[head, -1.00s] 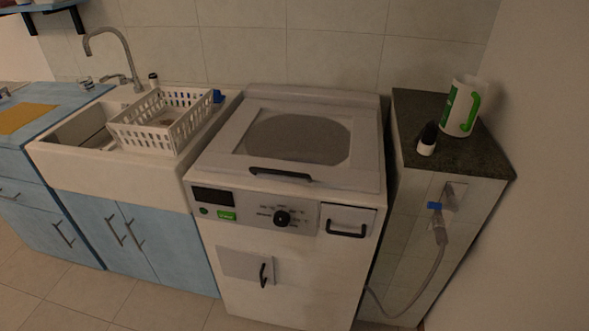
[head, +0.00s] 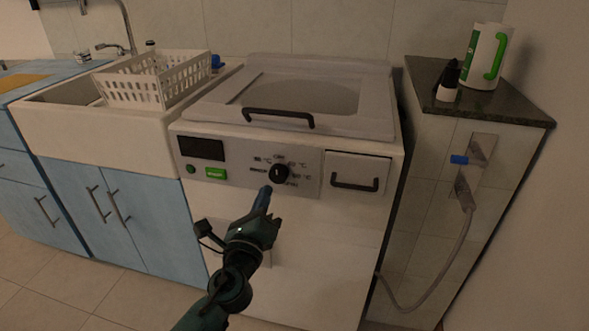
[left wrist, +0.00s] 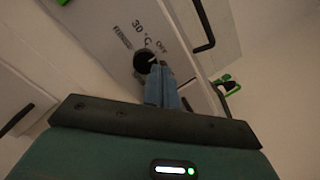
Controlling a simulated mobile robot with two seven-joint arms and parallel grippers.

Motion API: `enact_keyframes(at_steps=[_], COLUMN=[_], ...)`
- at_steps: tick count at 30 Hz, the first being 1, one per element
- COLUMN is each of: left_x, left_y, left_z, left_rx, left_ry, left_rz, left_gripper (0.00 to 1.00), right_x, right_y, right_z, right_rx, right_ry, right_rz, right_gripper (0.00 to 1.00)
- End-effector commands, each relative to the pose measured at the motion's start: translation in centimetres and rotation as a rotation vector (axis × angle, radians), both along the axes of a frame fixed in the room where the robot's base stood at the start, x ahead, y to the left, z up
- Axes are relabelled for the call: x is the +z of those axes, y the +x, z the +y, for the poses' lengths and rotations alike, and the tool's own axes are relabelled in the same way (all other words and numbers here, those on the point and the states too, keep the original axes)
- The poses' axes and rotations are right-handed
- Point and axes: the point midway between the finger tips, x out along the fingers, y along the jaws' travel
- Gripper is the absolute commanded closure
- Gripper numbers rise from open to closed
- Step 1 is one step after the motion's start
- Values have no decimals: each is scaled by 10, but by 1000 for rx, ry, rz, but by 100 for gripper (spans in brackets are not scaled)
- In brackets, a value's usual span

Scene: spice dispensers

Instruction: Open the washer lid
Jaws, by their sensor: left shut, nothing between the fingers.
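The white washer (head: 290,230) stands in the middle of the head view. Its lid (head: 222,98) lies closed on top, with a dark bar handle (head: 278,116) along its front edge. My left gripper (head: 264,192) is shut and empty in front of the control panel, just below the black dial (head: 279,174) in the picture. It is below the lid handle and apart from it. In the left wrist view the shut fingers (left wrist: 160,72) point toward the dial (left wrist: 145,60); I cannot tell whether they touch it. My right gripper is not in view.
A sink with a white basket (head: 150,86) is left of the washer. A dark-topped cabinet (head: 500,108) on the right holds a white-and-green jug (head: 480,58) and a small dark-capped bottle (head: 447,82). A hose (head: 450,250) hangs on its front. Floor in front is free.

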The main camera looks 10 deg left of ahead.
Motion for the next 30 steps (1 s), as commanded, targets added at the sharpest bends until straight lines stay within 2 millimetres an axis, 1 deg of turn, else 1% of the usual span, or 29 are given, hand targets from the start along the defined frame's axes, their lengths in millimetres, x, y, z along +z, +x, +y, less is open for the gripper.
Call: enact_keyframes(at_steps=[1,3,6,9,14,17,24,30], left_x=[-9,2,17,29,41,49,74,88], left_y=[10,17,22,23,27,37,74,98], left_z=[0,0,-3,-4,-5,-6,-7,-8], left_rx=[42,110,196,260,299,299,299,296], left_ry=[142,323,518,639,706,707,702,701], left_rz=[-82,-176,-282,-346,-382,-382,-381,-379], left_gripper=[100,100,100,100,100,100,100,100], right_x=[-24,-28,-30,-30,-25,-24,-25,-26], right_y=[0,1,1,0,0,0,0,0], right_z=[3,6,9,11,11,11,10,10], right_rx=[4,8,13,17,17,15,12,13], right_ry=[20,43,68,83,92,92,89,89], right_rz=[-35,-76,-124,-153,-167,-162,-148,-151], right_gripper=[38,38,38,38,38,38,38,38])
